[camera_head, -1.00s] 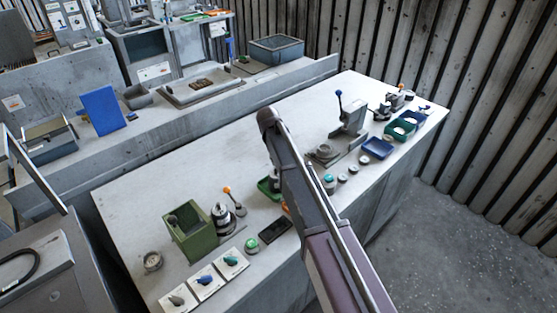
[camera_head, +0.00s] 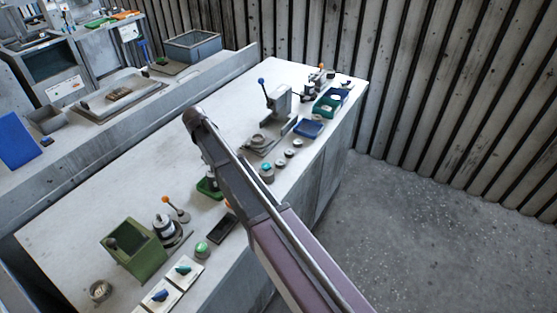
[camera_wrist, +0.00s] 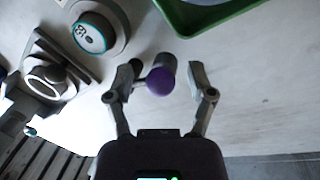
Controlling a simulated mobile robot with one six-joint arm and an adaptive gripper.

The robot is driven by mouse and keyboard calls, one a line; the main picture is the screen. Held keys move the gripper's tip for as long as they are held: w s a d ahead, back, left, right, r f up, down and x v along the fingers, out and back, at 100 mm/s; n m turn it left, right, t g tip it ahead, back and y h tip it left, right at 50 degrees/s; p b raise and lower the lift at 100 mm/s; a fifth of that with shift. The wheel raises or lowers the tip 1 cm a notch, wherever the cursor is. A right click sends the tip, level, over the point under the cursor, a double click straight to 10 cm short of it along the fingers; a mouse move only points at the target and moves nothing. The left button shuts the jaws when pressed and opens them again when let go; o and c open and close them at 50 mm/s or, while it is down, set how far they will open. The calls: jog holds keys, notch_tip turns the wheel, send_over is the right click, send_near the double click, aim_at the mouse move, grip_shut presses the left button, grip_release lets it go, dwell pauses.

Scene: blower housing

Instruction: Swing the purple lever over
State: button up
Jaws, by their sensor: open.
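The purple lever's round knob (camera_wrist: 160,82) shows in the middle of the wrist view, on a short dark stem that runs back to a small grey cylinder. My gripper (camera_wrist: 161,76) is open, with one finger on each side of the knob. A gap shows between the knob and each finger, though I cannot tell the depth between them. In the head view, my arm covers this spot, and I cannot make out the purple lever or the fingers there.
In the wrist view, a round teal-ringed part (camera_wrist: 91,34) stands at upper left and a green tray (camera_wrist: 181,24) at upper right. In the head view, the grey bench (camera_head: 100,205) also bears a green box (camera_head: 135,252), an orange-knobbed lever (camera_head: 172,204) and a blue-knobbed press (camera_head: 279,104).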

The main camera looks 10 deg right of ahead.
jog(key=shift+d, duration=0.1)
